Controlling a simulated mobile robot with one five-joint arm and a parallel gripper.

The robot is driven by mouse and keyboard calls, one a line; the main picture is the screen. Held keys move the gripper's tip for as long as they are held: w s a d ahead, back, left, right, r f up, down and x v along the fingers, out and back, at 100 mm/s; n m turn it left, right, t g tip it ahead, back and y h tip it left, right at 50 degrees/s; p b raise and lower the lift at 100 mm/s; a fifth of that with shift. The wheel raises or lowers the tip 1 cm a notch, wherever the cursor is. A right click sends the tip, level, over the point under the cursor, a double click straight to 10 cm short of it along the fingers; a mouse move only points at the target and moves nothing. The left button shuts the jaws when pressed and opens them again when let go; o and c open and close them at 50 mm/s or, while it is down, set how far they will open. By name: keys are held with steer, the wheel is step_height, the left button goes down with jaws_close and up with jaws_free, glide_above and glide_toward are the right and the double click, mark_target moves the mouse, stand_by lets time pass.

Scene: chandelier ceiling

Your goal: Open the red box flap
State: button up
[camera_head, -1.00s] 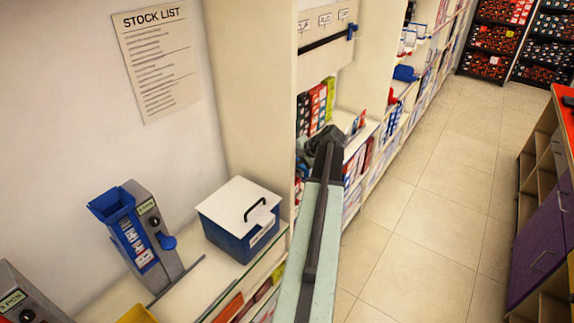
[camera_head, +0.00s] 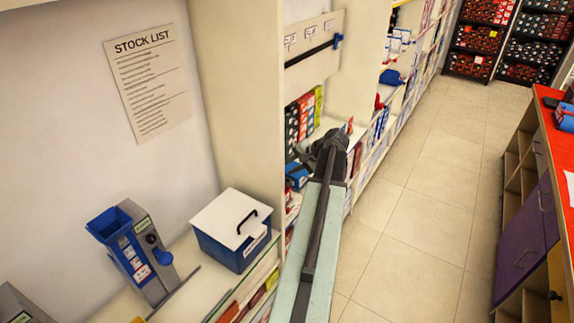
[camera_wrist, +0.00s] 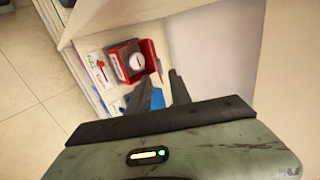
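A small red box (camera_wrist: 130,62) shows in the wrist view, on the shelving just beyond my fingers. A pale round piece shows on its front, and I cannot tell the flap's edge clearly. In the head view a small red item (camera_head: 379,103) is on the shelves, and I cannot tell if it is the same box. My gripper (camera_wrist: 160,82) points toward the shelf, its dark fingers apart, just short of the red box and to its lower right. In the head view my gripper (camera_head: 328,143) is at the shelf front, its fingers hard to make out.
A blue box with a white lid (camera_head: 235,230) and a blue dispenser (camera_head: 135,255) stand on the left counter. A shelf side panel (camera_head: 235,90) rises close left of my arm. The tiled aisle (camera_head: 420,190) is clear, with a red-topped counter (camera_head: 552,125) at right.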

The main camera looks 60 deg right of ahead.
jaws_close()
step_height(320, 180, up, 3)
steer(key=w+a+n+t+y, duration=0.1)
steer(key=w+a+t, duration=0.1)
steer(key=w+a, duration=0.1)
steer(key=s+d+f+m+t+h+b, duration=0.1)
steer(key=s+f+t+b, duration=0.5)
steer(key=b, duration=0.6)
steer(key=s+d+f+t+h+b, duration=0.1)
steer(key=s+f+b, duration=0.3)
steer(key=s+b, duration=0.7)
steer(key=w+d+b, duration=0.1)
steer(key=w, duration=1.5)
steer(key=shift+w+d+r, duration=0.15)
steer(key=shift+w+r, duration=0.05)
steer(key=shift+w, duration=0.1)
